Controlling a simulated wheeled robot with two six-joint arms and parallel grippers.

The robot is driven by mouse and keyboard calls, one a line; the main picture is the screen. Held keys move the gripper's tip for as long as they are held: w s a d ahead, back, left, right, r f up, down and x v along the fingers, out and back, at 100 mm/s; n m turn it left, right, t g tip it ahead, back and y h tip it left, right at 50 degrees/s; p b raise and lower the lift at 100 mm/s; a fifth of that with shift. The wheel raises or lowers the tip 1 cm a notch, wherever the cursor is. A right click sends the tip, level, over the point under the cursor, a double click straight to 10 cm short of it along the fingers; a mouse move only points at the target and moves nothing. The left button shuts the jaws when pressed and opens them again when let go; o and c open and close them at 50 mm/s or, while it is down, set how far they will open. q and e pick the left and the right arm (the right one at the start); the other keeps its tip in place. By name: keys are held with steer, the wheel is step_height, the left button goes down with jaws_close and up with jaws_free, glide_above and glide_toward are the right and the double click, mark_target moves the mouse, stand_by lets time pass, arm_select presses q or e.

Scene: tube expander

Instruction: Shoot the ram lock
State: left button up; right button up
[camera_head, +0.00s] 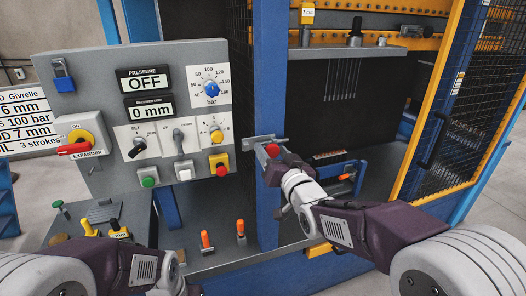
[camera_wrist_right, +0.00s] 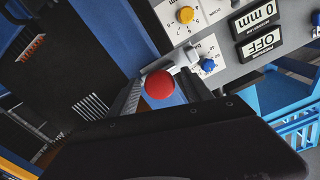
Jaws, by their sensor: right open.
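The ram lock, a grey bolt (camera_head: 258,139) with a red ball knob (camera_head: 272,150), is on the blue post at the right edge of the control panel. In the right wrist view the red knob (camera_wrist_right: 160,85) sits in front of the grey bolt (camera_wrist_right: 172,63). My right gripper (camera_wrist_right: 163,94) is open, its dark fingers on either side of the knob; I cannot tell whether they touch it. In the head view my wrist partly hides the fingers. My left arm shows at lower left, but its fingers do not show.
The control panel (camera_head: 110,100) beside the lock carries a pressure display reading OFF (camera_head: 144,81), a blue bar dial (camera_head: 212,88) and a red-handled expander switch (camera_head: 75,148). A yellow-framed mesh door (camera_head: 455,130) stands at right. Orange-topped pegs (camera_head: 205,240) stand below.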

mark_target(273, 153)
steer(key=b+v, duration=0.1)
steer(key=v, duration=0.3)
steer(key=shift+s+d, duration=0.1)
steer(key=shift+s, duration=0.1)
steer(key=shift+v, duration=1)
